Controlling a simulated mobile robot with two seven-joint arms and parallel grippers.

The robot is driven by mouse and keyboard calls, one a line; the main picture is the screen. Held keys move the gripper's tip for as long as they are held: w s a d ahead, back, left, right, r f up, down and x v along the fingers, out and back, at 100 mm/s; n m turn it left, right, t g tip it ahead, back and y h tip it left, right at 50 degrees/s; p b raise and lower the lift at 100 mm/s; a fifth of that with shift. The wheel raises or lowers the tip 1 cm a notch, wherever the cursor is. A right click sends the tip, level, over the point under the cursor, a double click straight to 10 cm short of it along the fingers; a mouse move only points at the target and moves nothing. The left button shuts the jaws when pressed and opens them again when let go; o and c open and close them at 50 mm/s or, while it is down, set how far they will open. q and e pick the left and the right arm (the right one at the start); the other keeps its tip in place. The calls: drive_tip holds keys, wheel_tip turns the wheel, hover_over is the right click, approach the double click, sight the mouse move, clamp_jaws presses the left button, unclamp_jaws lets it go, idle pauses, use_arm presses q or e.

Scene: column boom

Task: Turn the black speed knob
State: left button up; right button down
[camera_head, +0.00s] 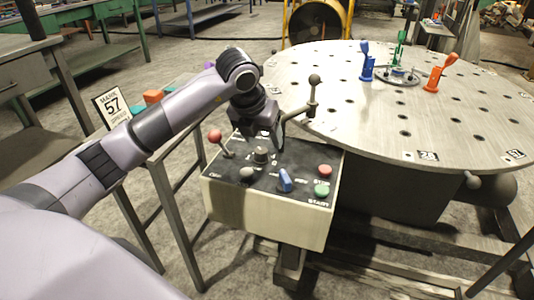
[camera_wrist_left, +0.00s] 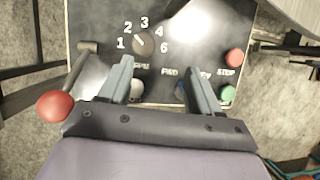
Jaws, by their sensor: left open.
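The black speed knob (camera_head: 261,155) sits on the dark top panel of a cream control box (camera_head: 265,215). In the left wrist view the knob (camera_wrist_left: 143,42) is ringed by the numbers 1, 2, 3, 4 and 6, and a pale pointer line on it slants to the upper left, roughly toward 2. My left gripper (camera_wrist_left: 157,64) is open, its two fingers apart above the panel, with nothing between them. The knob lies beyond the fingertips, nearer the left finger; I see no contact. In the head view the gripper (camera_head: 264,134) hangs just above the knob. My right gripper is out of view.
A red-ball lever (camera_head: 215,137) stands left of the knob, and a bent lever with a dark ball (camera_head: 315,80) behind it. A round table (camera_head: 380,110) stands beyond.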

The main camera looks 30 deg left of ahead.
sight(261, 150)
use_arm(q)
drive_tip(key=shift+y, duration=0.5)
drive_tip(key=f, duration=0.2)
drive_tip(key=w+a+f+b, duration=0.1)
drive_tip(key=f, duration=0.1)
drive_tip(key=w+a+f, duration=0.1)
drive_tip(key=f, duration=0.1)
drive_tip(key=shift+w+a, duration=0.25)
drive_tip(key=shift+c, duration=0.3)
drive_tip(key=c, duration=1)
